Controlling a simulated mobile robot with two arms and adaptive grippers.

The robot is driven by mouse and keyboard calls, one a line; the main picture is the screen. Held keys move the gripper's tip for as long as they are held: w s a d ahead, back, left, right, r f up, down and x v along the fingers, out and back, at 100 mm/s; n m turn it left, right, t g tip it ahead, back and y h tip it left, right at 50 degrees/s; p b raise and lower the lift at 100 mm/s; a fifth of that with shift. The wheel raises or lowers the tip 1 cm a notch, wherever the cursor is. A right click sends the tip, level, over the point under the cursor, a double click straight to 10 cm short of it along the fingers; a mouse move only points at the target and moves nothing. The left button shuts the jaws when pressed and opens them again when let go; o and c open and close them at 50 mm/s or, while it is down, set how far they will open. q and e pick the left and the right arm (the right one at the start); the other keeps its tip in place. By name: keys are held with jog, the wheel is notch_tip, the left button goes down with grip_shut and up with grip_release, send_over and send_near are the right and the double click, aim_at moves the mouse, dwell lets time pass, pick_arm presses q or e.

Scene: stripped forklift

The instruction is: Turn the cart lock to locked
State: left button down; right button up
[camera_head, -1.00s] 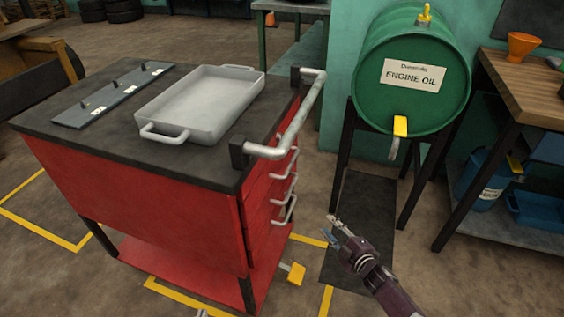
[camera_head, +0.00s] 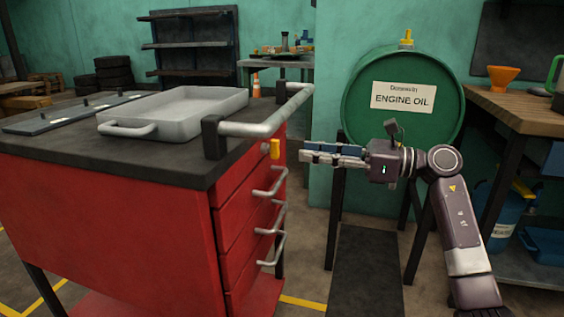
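The red cart (camera_head: 110,215) with a dark top stands at the left. A small yellow tab (camera_head: 275,149), which looks like the cart lock, sits on the drawer side just under the grey push handle (camera_head: 270,122). Its exact setting is too small to tell. My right gripper (camera_head: 304,151) points left toward the tab at about its height, with a small gap between them in the picture. Its fingers look close together, seen nearly edge-on, and I see nothing held. Whether they are open or shut is unclear. My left gripper is not in view.
A grey tray (camera_head: 175,112) and a dark panel with small pegs (camera_head: 70,117) lie on the cart top. Drawer pulls (camera_head: 270,182) stick out below the tab. A green engine oil drum (camera_head: 360,130) stands behind my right arm; a workbench (camera_head: 520,108) is at the right.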

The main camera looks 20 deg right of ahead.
aim_at(271, 149)
jog(key=b+x, duration=0.1)
jog(key=x, duration=0.6)
jog(key=shift+w+a, duration=0.2)
grip_shut()
